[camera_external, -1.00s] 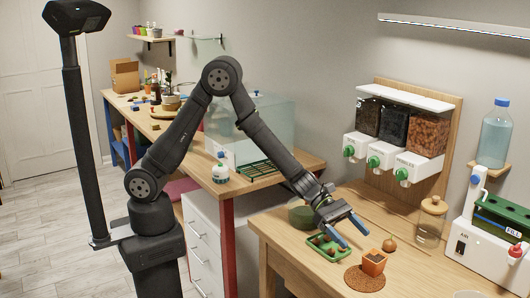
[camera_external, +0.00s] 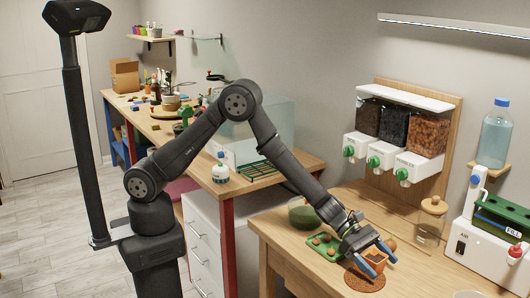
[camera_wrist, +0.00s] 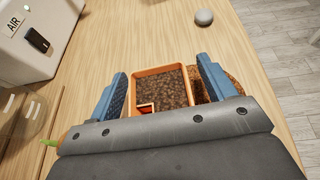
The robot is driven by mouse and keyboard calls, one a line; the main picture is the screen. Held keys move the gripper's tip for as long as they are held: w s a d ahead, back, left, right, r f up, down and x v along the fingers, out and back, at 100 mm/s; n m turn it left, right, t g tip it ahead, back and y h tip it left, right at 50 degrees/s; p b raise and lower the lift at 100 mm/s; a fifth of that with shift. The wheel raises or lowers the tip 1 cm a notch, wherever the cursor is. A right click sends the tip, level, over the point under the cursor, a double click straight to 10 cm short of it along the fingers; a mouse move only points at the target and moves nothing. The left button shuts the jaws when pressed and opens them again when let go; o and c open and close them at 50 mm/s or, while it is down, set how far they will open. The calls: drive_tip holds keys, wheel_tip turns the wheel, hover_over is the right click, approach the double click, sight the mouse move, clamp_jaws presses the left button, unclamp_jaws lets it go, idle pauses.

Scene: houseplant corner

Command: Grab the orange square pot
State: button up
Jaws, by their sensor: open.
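The orange square pot (camera_external: 369,266) stands by the round brown mat on the wooden table, partly hidden by my gripper in the external view. In the wrist view the pot (camera_wrist: 162,88) is seen from above, filled with brown soil, with a small orange square piece at its near left corner. My gripper (camera_external: 375,255) is open, with its blue fingers at the pot. In the wrist view the fingers of my gripper (camera_wrist: 164,90) lie to the left and right of the pot, with a gap on each side. The pot's lower part is hidden.
The brown mat (camera_external: 364,283) lies at the pot. A lidded glass jar (camera_external: 430,222) and a white AIR box (camera_external: 483,250) stand to the right. A grey round thing (camera_wrist: 204,17) is in the wrist view.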

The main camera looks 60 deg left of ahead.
drive_tip(key=c, duration=1.1)
drive_tip(key=shift+r, duration=0.15)
